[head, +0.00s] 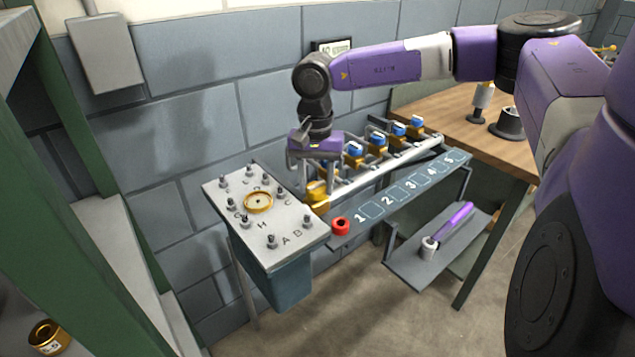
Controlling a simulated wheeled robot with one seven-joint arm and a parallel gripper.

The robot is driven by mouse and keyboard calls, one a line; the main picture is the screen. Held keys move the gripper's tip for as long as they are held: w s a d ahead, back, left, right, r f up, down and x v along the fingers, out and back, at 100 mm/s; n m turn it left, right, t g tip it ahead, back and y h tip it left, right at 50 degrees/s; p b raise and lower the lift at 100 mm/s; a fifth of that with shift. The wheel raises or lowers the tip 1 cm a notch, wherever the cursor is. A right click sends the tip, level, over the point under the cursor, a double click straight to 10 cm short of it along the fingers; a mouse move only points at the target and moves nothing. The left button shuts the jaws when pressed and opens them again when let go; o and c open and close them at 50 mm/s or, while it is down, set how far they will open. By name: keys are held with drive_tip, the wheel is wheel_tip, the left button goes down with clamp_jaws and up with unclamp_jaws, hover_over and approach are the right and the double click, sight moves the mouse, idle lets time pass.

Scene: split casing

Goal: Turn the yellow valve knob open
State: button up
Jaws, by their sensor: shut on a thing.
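The yellow valve knob (317,190) is at the near left end of a pale pipe manifold (375,172), beside the grey-topped casing. My gripper (319,176) reaches down from above and is shut on the knob. The jaws and gripper body hide its upper part, so I cannot tell the knob's angle. Several more valves with yellow bodies and blue knobs (355,149) stand in a row along the pipe, running back to the right. The nearest blue one is partly hidden behind my gripper.
A casing (282,235) with several studs, letters and a brass ring stands left of the knob. A numbered panel (400,192) with a red cap (341,226) lies in front. A lower shelf (440,262) holds a purple-handled tool. A wooden table (500,145) is at right.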

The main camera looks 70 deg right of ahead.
sight(317, 183)
drive_tip(key=shift+d, duration=0.1)
idle(0.5)
drive_tip(key=o, duration=1.4)
drive_tip(key=shift+r, duration=0.1)
drive_tip(key=shift+r, duration=3.8)
drive_tip(key=shift+d, duration=0.1)
